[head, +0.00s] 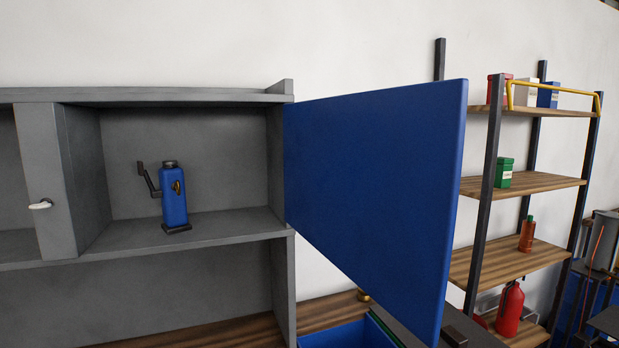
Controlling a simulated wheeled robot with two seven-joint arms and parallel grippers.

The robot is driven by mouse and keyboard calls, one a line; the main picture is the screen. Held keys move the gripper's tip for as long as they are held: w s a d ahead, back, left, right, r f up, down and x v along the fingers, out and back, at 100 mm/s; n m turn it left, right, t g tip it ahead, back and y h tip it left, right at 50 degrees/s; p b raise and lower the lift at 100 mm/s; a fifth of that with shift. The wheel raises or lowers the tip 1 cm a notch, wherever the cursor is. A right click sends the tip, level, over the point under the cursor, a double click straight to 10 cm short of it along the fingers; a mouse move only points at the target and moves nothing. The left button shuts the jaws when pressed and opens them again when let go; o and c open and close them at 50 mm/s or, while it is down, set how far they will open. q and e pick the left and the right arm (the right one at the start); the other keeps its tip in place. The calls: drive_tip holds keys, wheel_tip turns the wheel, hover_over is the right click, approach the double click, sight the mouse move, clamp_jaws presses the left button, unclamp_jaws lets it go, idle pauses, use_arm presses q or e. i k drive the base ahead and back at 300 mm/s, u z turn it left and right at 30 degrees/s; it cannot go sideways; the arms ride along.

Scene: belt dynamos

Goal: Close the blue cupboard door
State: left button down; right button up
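The blue cupboard door (375,190) stands wide open. It is hinged at the right side of the grey cupboard (190,228) and swings out towards me. Inside the open compartment stands a blue dynamo-like device (174,197) with a dark side crank and a dark base, upright on the compartment floor. No handle shows on the face of the door that I see. Neither of my grippers is in view.
A white handle (41,204) sits on a grey panel left of the compartment. A blue bin (347,335) lies below the door.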

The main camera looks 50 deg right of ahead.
sight(373, 178)
drive_tip(key=u, duration=1.85)
drive_tip(key=k, duration=1.3)
drive_tip(key=z, duration=2.3)
drive_tip(key=i, duration=0.5)
drive_tip(key=u, duration=0.1)
